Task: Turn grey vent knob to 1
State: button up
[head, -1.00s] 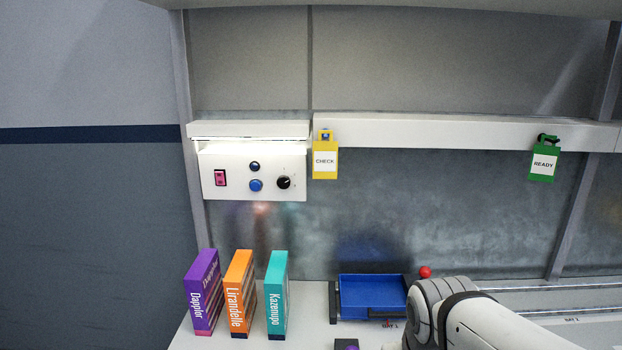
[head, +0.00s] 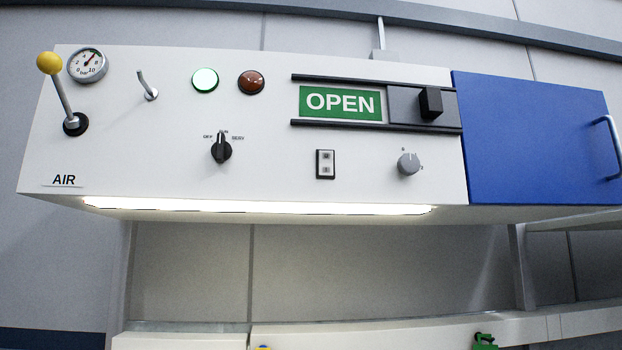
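The grey vent knob (head: 408,163) is on the white overhead panel (head: 270,180), in the right half of the head view, below the OPEN slider and left of the blue door. It is a round grey dial with small marks around it, too small to read surely. Its pointer direction is hard to tell. My gripper is not in the head view.

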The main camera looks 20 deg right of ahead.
aim_at(408, 165)
jog(key=u, duration=0.1)
jog(key=k, duration=2.15)
jog(key=z, duration=0.4)
jog(key=i, duration=1)
jog(key=z, duration=0.05)
